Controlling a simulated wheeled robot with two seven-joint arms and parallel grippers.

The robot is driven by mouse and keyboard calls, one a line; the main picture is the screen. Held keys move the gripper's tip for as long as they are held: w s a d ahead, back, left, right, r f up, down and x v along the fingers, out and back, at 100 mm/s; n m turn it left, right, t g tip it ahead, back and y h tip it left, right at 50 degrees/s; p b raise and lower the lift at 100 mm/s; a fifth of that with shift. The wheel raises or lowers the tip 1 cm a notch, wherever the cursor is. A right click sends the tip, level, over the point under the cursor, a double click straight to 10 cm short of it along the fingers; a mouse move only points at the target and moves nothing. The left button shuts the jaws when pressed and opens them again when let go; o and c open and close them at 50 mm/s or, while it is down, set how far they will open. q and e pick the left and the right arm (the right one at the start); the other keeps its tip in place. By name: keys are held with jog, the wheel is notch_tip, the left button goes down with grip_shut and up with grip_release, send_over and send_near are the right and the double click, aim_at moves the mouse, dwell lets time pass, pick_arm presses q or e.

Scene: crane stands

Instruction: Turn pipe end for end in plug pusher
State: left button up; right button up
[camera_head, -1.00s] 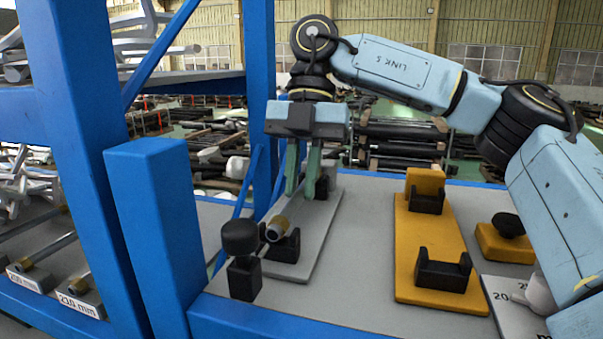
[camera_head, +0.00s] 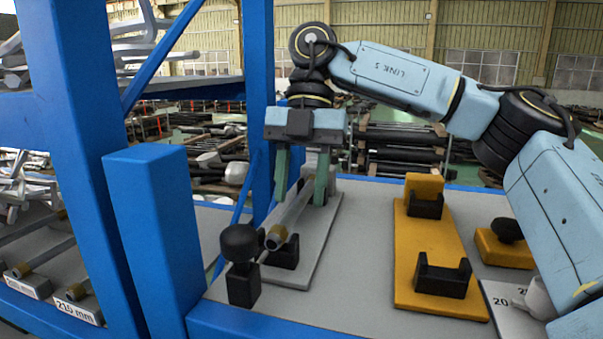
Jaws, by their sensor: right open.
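The pipe (camera_head: 291,212), grey with a brass-coloured end (camera_head: 276,236), lies lengthwise in the plug pusher (camera_head: 321,240), a grey plate with black cradles. The brass end points towards me, close to the pusher's black knob and block (camera_head: 241,262). My right gripper (camera_head: 301,190) points down over the pipe. Its green fingers are spread, one on each side of the pipe, with room between them. The far end of the pipe is partly hidden behind the fingers. My left gripper is not in view.
A yellow fixture (camera_head: 438,245) with two black cradles stands to the right, with a yellow block with a black knob (camera_head: 508,240) beyond it. Blue posts (camera_head: 160,235) and a rack with labelled pipes are at the left. Bare bench lies between the fixtures.

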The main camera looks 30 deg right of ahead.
jog(key=v, duration=0.6)
jog(key=shift+r+p, duration=0.35)
jog(key=shift+p, duration=0.05)
jog(key=p+v, duration=0.4)
jog(key=v, duration=0.2)
jog(key=shift+w+d+r+p, duration=0.15)
jog(key=shift+d+r+p, duration=0.05)
jog(key=shift+r+p, duration=0.15)
